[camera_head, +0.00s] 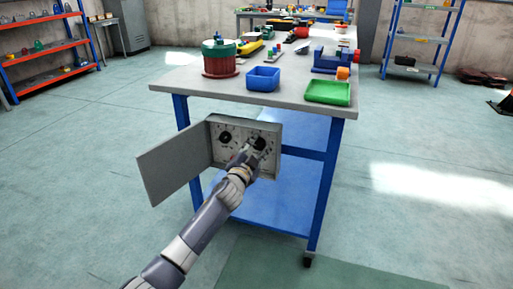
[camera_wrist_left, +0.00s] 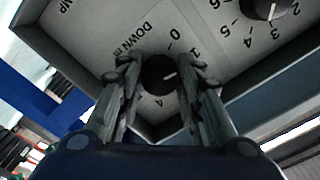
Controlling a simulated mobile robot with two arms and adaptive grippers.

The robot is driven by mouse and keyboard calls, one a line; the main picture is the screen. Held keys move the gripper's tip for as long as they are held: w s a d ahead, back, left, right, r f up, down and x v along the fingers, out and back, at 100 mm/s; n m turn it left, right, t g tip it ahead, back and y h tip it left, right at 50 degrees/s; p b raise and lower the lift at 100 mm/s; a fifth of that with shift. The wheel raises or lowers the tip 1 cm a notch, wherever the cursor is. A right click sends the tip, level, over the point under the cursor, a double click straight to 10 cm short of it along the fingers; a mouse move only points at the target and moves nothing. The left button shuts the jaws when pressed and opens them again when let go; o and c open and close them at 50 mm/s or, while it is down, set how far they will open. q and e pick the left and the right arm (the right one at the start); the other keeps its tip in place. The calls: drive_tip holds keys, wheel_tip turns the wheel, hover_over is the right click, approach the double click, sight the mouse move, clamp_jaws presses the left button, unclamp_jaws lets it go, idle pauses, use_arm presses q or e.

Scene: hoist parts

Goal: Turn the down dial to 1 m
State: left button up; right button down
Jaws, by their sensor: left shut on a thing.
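The down dial (camera_wrist_left: 158,75) is a round black knob with a white pointer line, on a pale panel marked "DOWN m". In the left wrist view the fingers of my left gripper (camera_wrist_left: 158,85) stand on both sides of it, shut on it. The pointer line points right and slightly up, toward the side with the printed 1; the right finger hides part of the scale, so I cannot tell the exact mark. In the head view my left gripper (camera_head: 247,155) is at the right-hand dial (camera_head: 260,143) in the grey control box (camera_head: 215,150). My right gripper is not in view.
Another black dial (camera_wrist_left: 265,8) with its own numbers is near the held one. The box door (camera_head: 175,165) hangs open to the left. The box is at the end of a workbench (camera_head: 200,88) carrying bins and parts. The floor around is mostly clear.

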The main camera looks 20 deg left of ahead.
use_arm(q)
drive_tip(key=o, duration=1.1)
drive_tip(key=shift+c, duration=0.2)
drive_tip(key=shift+s+a, duration=0.1)
drive_tip(key=shift+s, duration=0.4)
drive_tip(key=s, duration=1.1)
drive_tip(key=shift+a, duration=0.15)
